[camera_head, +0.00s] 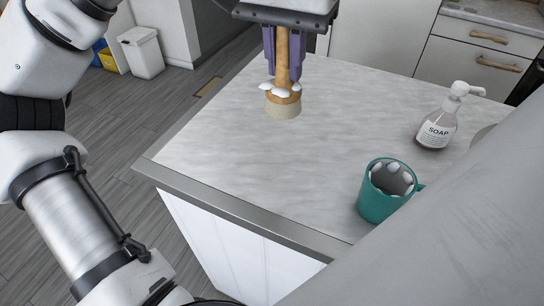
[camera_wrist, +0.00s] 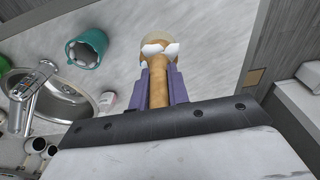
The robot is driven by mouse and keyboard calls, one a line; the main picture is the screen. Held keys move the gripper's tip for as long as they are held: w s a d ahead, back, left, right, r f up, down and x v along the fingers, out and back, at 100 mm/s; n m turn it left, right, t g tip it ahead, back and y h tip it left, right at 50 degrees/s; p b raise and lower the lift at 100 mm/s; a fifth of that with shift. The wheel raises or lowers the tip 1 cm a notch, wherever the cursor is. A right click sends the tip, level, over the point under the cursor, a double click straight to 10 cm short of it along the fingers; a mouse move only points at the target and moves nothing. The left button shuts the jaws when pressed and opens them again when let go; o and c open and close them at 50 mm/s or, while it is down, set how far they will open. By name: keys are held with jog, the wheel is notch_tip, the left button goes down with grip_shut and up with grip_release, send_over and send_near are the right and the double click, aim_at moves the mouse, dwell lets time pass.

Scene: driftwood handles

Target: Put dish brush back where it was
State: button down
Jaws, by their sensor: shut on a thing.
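The dish brush (camera_head: 283,100) has a wooden handle and a round pale head with white foam-like blobs around it. My gripper (camera_head: 283,66) has purple fingers and is shut on the brush's handle. The brush hangs head down above the grey marble-look counter (camera_head: 220,150). In the wrist view the brush (camera_wrist: 158,65) points away between the purple fingers of my gripper (camera_wrist: 157,90). The upper end of the handle is hidden by the gripper body. Which place the brush came from cannot be told from these frames.
A teal mug (camera_head: 384,190) with white blobs inside stands near the counter's front edge at right. A soap bottle (camera_head: 437,125) stands behind it. A sink (camera_wrist: 65,95) with a faucet (camera_wrist: 35,88) shows in the wrist view. The counter's left and middle are clear.

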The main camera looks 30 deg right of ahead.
notch_tip(320, 180, down, 17)
jog(key=shift+p, duration=0.4)
jog(key=shift+f, duration=0.15)
jog(key=c, duration=1.4)
grip_release()
jog(key=shift+o, duration=0.3)
